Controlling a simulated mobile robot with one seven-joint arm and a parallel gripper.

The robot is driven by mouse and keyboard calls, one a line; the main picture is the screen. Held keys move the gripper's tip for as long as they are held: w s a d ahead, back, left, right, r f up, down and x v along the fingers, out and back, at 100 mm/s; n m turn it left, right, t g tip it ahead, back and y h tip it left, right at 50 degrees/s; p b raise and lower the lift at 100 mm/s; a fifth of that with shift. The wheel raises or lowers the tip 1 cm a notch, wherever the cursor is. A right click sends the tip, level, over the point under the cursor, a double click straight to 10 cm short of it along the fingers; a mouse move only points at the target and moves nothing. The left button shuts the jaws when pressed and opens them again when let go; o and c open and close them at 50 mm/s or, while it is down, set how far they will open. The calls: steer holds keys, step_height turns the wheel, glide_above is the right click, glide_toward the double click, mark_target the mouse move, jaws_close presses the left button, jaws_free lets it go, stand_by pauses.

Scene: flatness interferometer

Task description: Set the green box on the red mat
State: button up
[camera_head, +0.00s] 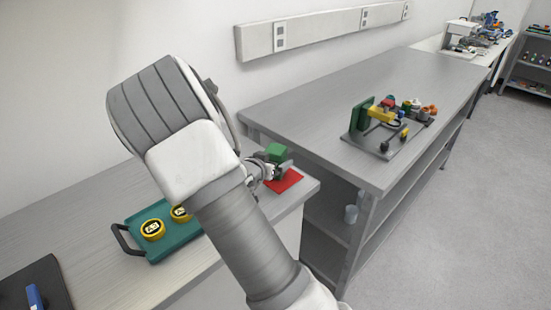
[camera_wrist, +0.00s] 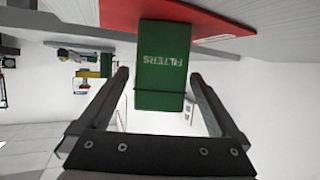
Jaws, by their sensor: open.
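The green box (camera_head: 277,152), lettered "FILTERS", stands over the red mat (camera_head: 289,181) near the corner of the near bench. The wrist view looks inverted; in it the box (camera_wrist: 160,50) meets the red mat (camera_wrist: 116,14) at its end and seems to rest on it. My gripper (camera_wrist: 160,75) is open, with one finger on each side of the box and small gaps showing. In the head view my gripper (camera_head: 279,169) is partly hidden by the box and my arm.
A teal tray (camera_head: 186,246) with yellow round containers (camera_head: 152,229) sits left of my arm, partly hidden. A dark mat with a blue item (camera_head: 34,297) lies at lower left. A second bench (camera_head: 330,110) to the right holds a board of colored parts (camera_head: 365,145).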

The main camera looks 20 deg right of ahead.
steer(key=s+a+r+n+y+p, duration=0.1)
steer(key=s+a+r+n+y, duration=0.1)
steer(key=s+a+r+y, duration=0.65)
steer(key=s+a+r+n+y+p, duration=0.1)
steer(key=s+a+r+n+y, duration=0.3)
steer(key=a, duration=0.7)
steer(key=s+d+r+n+g+h, duration=0.1)
steer(key=s+d+r, duration=0.1)
steer(key=s, duration=0.8)
steer(key=s+d+r+n+g+h, duration=0.1)
steer(key=s+r, duration=0.3)
steer(key=s, duration=0.6)
steer(key=shift+d+r+n+g, duration=0.15)
steer(key=shift+d+n+g, duration=0.35)
steer(key=shift+n+g, duration=0.3)
steer(key=shift+r+p, duration=0.3)
steer(key=shift+r, duration=0.1)
